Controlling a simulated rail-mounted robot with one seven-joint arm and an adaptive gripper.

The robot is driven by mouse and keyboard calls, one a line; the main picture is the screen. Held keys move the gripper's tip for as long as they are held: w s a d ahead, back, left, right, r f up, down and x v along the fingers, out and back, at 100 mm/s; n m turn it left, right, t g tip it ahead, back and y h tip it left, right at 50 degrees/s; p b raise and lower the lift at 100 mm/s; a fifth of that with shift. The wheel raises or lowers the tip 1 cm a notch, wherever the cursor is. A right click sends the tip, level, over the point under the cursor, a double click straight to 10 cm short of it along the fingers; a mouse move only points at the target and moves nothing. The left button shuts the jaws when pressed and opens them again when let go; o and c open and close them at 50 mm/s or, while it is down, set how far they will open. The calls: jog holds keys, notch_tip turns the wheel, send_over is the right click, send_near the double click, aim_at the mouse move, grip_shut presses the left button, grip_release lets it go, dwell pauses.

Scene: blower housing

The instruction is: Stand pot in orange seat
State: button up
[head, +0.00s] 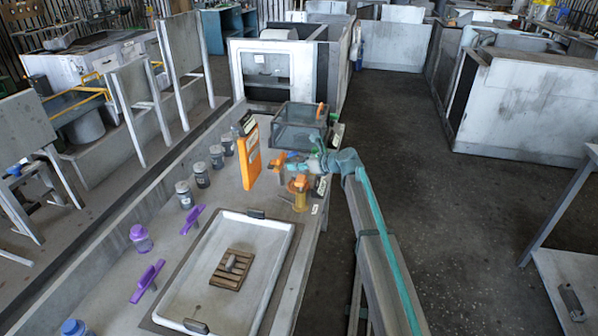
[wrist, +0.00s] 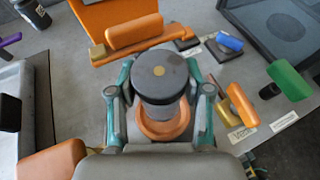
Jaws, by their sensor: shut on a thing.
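The pot (wrist: 162,78), dark grey with a black lid and a small gold dot on top, is in the middle of the wrist view. My gripper (wrist: 160,92) has its teal fingers shut on the pot, one on each side. The orange seat (wrist: 165,130) shows as a round ring around the pot's lower end. From this angle I cannot tell whether the pot rests in it or hangs just above. In the head view my gripper (head: 300,168) is at the bench's right edge, over an orange-yellow fixture (head: 300,188); the pot is not clear there.
An upright orange panel (head: 250,156) and a grey see-through bin (head: 300,124) stand close by. Blue (wrist: 229,42), green (wrist: 289,80) and orange (wrist: 242,104) handles sit near the gripper. A white tray (head: 283,229) holds a wooden rack. Several jars line the bench's left side.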

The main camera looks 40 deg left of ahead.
aim_at(303, 172)
jog(key=shift+f, duration=1.75)
jog(key=shift+f, duration=0.15)
jog(key=o, duration=1.4)
jog(key=shift+c, duration=0.2)
